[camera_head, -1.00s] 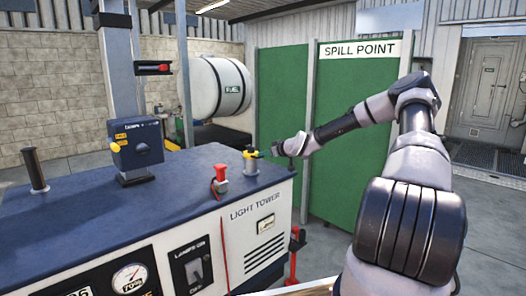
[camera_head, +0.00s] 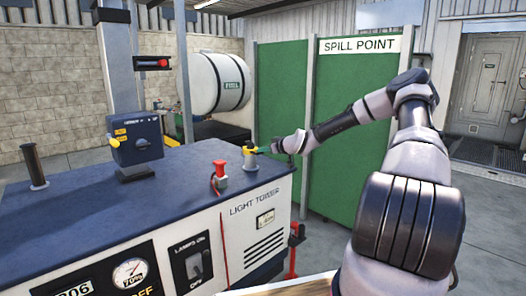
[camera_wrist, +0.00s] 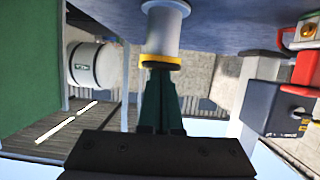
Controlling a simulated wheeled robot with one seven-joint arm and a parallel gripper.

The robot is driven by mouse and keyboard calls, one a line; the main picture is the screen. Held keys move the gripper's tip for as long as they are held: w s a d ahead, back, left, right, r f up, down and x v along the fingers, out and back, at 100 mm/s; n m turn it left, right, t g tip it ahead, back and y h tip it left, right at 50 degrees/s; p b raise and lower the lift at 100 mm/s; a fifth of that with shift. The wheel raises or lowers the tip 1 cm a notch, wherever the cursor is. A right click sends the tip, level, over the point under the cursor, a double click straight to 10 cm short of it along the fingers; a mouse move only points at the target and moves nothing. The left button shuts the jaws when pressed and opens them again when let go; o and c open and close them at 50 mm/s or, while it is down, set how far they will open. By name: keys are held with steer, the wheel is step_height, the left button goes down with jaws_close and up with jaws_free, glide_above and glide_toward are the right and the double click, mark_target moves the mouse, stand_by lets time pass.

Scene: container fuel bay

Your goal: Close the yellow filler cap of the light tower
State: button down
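The light tower (camera_head: 262,207) is a white cabinet with a dark blue top. Its grey filler neck (camera_head: 250,164) stands upright near the right end of the top, with the yellow filler cap (camera_head: 249,150) at its upper end. My gripper (camera_head: 262,150) reaches in level from the right, its green fingertips at the cap. In the wrist view, where the scene is upside down, the yellow cap (camera_wrist: 160,61) shows as a band at the neck's end. My green fingers (camera_wrist: 160,75) are close together and their tips overlap the band. Whether they touch it or pinch it is unclear.
A red button (camera_head: 220,171) stands on the top just left of the neck. A blue control box (camera_head: 136,140) and a dark pipe (camera_head: 35,167) are further left. Green panels (camera_head: 345,130) stand behind my arm. A white fuel tank (camera_head: 222,82) is at the back.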

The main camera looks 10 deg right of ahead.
steer(key=v, duration=1.1)
steer(key=s+a+f+g+h, duration=0.1)
steer(key=s+a+g+h, duration=0.2)
steer(key=s+g, duration=0.35)
steer(key=s+r+m, duration=0.3)
steer(key=s+r, duration=0.4)
steer(key=s, duration=0.4)
steer(key=s+a+r+m+t+h, duration=0.1)
steer(key=s+r+m, duration=0.2)
steer(key=s+r, duration=0.5)
steer(key=s+a+r+m, duration=0.1)
steer(key=s+r+m, duration=0.3)
steer(key=s+r, duration=0.4)
steer(key=s, duration=0.6)
steer(key=shift+s+r+h, duration=0.25)
steer(key=shift+h, duration=0.05)
